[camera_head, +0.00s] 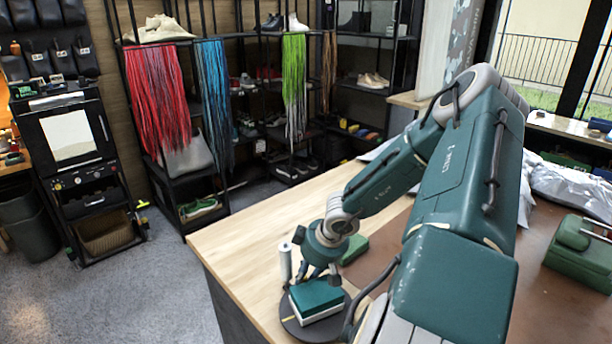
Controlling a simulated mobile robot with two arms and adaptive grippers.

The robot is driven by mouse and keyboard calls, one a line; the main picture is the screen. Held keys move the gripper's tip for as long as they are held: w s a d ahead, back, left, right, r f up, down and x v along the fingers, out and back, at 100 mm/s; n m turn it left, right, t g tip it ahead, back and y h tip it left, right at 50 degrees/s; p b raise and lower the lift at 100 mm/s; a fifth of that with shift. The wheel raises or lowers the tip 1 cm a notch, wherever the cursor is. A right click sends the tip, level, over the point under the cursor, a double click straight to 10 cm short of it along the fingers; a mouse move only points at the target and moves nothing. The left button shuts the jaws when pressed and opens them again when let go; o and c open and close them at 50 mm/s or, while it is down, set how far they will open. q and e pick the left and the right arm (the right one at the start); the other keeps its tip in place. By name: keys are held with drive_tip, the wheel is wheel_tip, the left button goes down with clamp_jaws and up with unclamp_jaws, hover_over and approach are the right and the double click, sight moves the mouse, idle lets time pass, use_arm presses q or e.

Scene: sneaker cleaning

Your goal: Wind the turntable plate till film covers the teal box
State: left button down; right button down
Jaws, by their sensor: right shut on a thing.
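The teal box (316,295), teal on top with a white lower part, sits on the dark round turntable plate (294,327) near the table's left front edge. A yellow mark shows on the plate's near left. A pale upright film roll (285,263) stands just left of my right gripper. My right gripper (319,274) points down at the far side of the box, its fingers shut at the plate's far side. The box partly hides the fingertips and their exact contact. I cannot make out film on the box. My left gripper is not in view.
A green block (354,248) lies on the wooden table (246,235) behind my gripper. A green case (580,250) and crumpled silvery wrapping (568,188) lie at the right. My right arm covers much of the table. The table's left part is clear.

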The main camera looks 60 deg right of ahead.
drive_tip(key=shift+w+d+r, duration=0.1)
drive_tip(key=shift+w+r, duration=0.1)
drive_tip(key=shift+r, duration=0.05)
idle(0.4)
drive_tip(key=c, duration=1.9)
unclamp_jaws()
drive_tip(key=shift+w, duration=0.1)
drive_tip(key=shift+f, duration=0.1)
drive_tip(key=v, duration=1.2)
drive_tip(key=shift+s, duration=0.2)
